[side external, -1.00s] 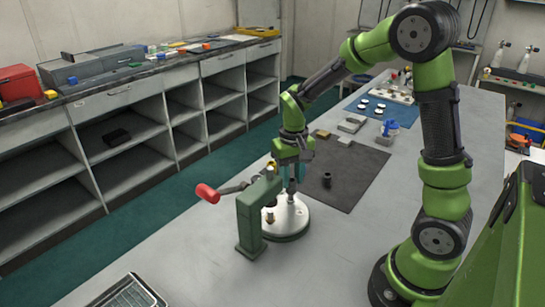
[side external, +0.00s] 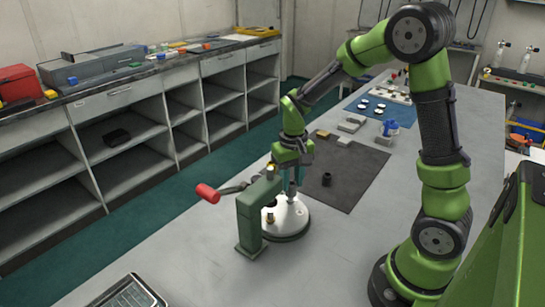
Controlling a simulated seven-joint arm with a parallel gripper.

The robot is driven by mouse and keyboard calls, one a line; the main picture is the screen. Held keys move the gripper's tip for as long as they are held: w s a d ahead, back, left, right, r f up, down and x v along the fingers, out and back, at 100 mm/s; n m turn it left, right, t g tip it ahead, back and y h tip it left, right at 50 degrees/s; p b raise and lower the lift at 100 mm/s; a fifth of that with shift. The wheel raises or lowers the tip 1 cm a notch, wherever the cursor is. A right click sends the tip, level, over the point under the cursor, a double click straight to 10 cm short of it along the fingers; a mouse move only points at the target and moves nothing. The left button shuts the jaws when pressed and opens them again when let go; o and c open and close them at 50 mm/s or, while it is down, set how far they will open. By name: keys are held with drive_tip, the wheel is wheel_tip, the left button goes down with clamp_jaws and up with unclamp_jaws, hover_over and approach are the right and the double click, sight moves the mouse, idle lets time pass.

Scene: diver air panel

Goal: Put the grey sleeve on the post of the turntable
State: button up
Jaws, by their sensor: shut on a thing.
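The turntable (side external: 288,232) is a round pale disc on the bench, partly behind a green stand (side external: 250,222) with a red-handled crank (side external: 207,193). My gripper (side external: 292,190) points down over the turntable, right beside the stand. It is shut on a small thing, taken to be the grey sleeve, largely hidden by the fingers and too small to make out. The post is hidden or too small to tell from the gripper tips, so I cannot tell whether the sleeve is around it. A small brass-coloured piece (side external: 270,219) shows by the stand, over the disc.
A dark mat (side external: 350,185) lies right of the turntable, with a short black cylinder (side external: 326,180) on it. Grey blocks (side external: 352,123) and a blue mat (side external: 374,106) lie farther back. A tray (side external: 130,293) is at the front left.

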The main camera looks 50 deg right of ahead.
drive_tip(key=shift+f, duration=0.75)
idle(0.4)
drive_tip(key=o, duration=1.5)
drive_tip(key=shift+c, duration=0.2)
drive_tip(key=shift+r, duration=0.1)
wheel_tip(320, 180, up, 7)
drive_tip(key=shift+r, duration=0.2)
idle(0.4)
drive_tip(key=s+a+r+n+t+y, duration=0.1)
drive_tip(key=s+a+r+t+y, duration=0.1)
drive_tip(key=s+a+r+t, duration=0.5)
drive_tip(key=s+a+r, duration=0.3)
drive_tip(key=s, duration=0.1)
drive_tip(key=shift+s+a+n, duration=0.15)
drive_tip(key=shift+s+n, duration=0.1)
drive_tip(key=shift+n, duration=0.15)
